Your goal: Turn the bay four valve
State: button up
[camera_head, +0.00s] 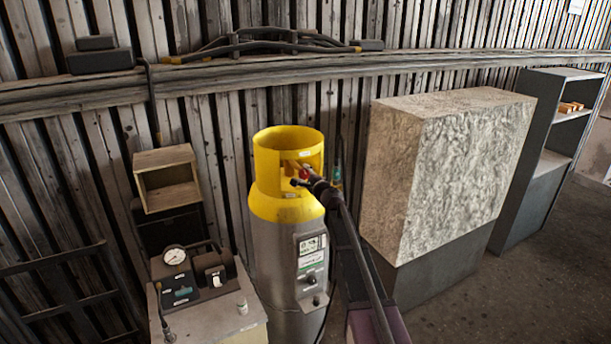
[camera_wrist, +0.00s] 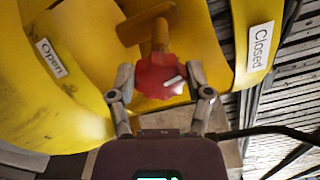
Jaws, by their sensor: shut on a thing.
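The valve is a red knob (camera_wrist: 160,77) with a white mark on it, on a yellow stem inside the yellow collar of a tall grey cylinder (camera_head: 285,250). My gripper (camera_wrist: 161,88) has one finger on each side of the red knob and is shut on it. In the head view my gripper (camera_head: 305,180) reaches into the opening of the yellow collar (camera_head: 270,182). A label reading "Open" (camera_wrist: 51,58) is on the left of the collar in the wrist view, and one reading "Closed" (camera_wrist: 260,46) is on the right.
A bench (camera_head: 240,325) with a gauge (camera_head: 174,255) stands left of the cylinder. A wooden box (camera_head: 167,180) is behind it. A large rough-sided block (camera_head: 440,180) and a dark shelf (camera_head: 545,150) stand to the right. Floor is open at the lower right.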

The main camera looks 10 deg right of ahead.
jog(key=shift+w+m, duration=0.1)
jog(key=shift+m, duration=1.2)
jog(key=o, duration=1.1)
jog(key=shift+o, duration=0.2)
jog(key=v, duration=1.2)
